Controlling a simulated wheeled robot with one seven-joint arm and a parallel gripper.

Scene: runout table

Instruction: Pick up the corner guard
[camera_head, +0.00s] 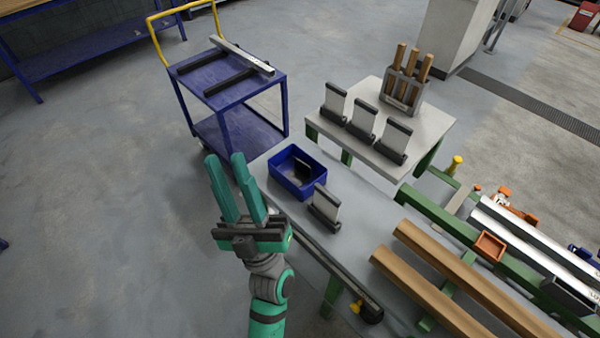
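No part is plainly marked as the corner guard, and I cannot tell for sure which one it is. A dark piece (303,172) lies inside the small blue bin (273,176) on the grey table. An upright pale plate on a dark base (325,209) stands on the same table, just right of the bin. My gripper (225,160) has two teal fingers with a visible gap between them and nothing in it. It is left of the bin, in front of the table's left edge in the picture, apart from both parts.
Several similar plates on dark bases (362,120) and a holder with wooden handles (402,92) stand on a pale side table (437,117). A blue trolley (232,98) carries bars. Brown beams (425,290) lie at the right.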

